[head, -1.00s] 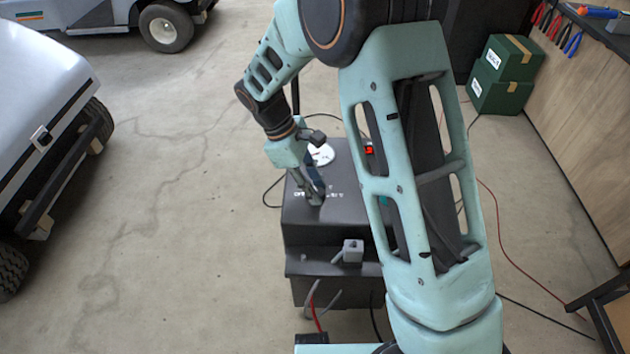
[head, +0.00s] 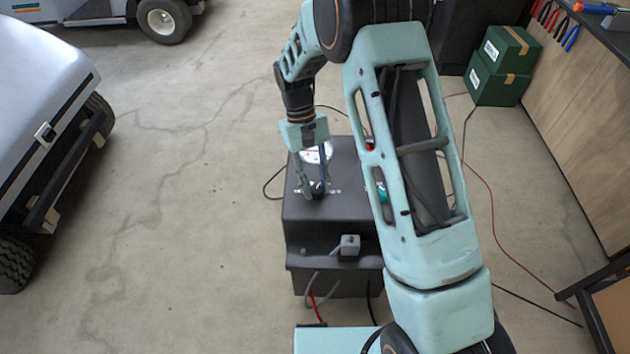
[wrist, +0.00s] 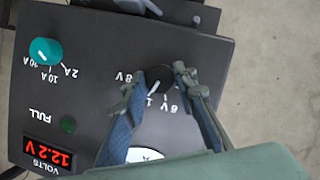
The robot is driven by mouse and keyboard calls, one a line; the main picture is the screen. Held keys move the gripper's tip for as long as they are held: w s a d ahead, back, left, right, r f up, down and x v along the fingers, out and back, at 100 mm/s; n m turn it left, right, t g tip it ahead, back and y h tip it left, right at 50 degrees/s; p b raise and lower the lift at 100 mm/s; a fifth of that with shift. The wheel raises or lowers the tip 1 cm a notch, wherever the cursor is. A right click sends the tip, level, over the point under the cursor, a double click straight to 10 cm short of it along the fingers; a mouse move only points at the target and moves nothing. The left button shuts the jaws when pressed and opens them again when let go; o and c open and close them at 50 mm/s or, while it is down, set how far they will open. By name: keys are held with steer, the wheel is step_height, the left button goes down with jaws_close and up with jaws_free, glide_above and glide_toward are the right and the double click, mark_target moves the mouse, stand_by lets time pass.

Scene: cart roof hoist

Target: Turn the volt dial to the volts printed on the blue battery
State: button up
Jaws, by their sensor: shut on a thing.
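The volt dial (wrist: 161,77) is a black knob on the dark charger's top panel. In the wrist view its white pointer mark slants toward the lower left, near a label starting with "1" that is partly hidden. The labels "8V" and "6V" stand to either side of it. My gripper (wrist: 158,80) has one finger on each side of the dial and is shut on it. In the head view, my gripper (head: 312,190) reaches down onto the charger (head: 310,215). I cannot make out a blue battery in either current view.
A teal amps knob (wrist: 46,51), a green FULL lamp (wrist: 68,124) and a red display reading 12.2 V (wrist: 47,152) share the panel.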

steer(key=shift+m, duration=0.6)
steer(key=shift+y, duration=0.3)
steer(key=o, duration=1.1)
steer(key=v, duration=1.2)
